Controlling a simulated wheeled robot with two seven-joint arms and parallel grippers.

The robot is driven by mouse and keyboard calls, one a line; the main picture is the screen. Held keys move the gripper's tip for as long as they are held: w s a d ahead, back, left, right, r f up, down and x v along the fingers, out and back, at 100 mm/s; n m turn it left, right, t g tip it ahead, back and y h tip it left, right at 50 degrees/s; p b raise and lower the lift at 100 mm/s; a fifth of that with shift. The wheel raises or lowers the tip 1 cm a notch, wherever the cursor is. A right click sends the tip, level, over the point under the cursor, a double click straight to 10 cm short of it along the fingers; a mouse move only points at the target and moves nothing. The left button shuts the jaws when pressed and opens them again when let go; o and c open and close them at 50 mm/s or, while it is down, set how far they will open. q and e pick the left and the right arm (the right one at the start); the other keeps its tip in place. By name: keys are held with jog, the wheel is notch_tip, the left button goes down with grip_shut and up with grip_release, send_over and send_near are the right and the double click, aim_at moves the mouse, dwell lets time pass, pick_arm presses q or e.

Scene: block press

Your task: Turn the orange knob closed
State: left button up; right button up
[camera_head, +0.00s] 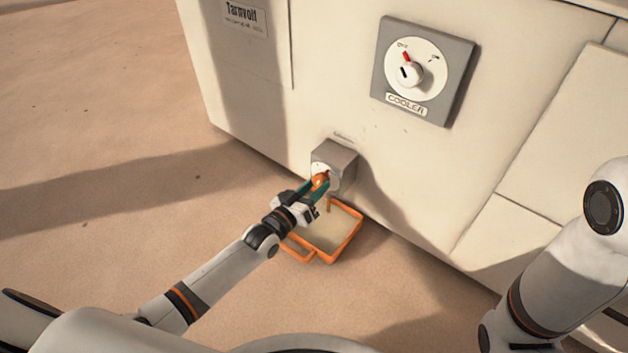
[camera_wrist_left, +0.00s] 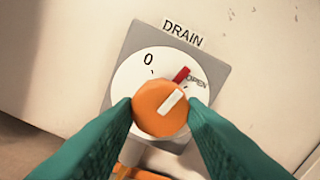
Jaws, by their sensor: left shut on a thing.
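The orange knob (camera_wrist_left: 160,108) sits on a grey drain box with a white dial, labelled DRAIN with marks 0 and OPEN. Its white pointer line and a red mark on the dial both lie toward the OPEN side. In the head view the knob (camera_head: 320,180) shows low on the machine's front. My left gripper (camera_head: 318,187) is shut on the knob, its green fingers on either side of it; they also show in the left wrist view (camera_wrist_left: 160,116). My right arm is at the right edge of the head view; its gripper is out of sight.
An orange-rimmed tray (camera_head: 352,238) stands on the floor under the drain box (camera_head: 343,160). A grey COOLER panel (camera_head: 459,75) with a white dial sits higher on the cream machine (camera_head: 300,100). The floor to the left is open.

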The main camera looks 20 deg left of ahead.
pick_arm(q)
jog(key=shift+r+n+p, duration=0.15)
jog(key=shift+n+p, duration=0.3)
jog(key=shift+n, duration=0.45)
jog(key=n, duration=0.2)
jog(key=shift+n+p, duration=0.4)
jog(key=n, duration=0.2)
jog(key=shift+n, duration=2.1)
jog(key=o, duration=1)
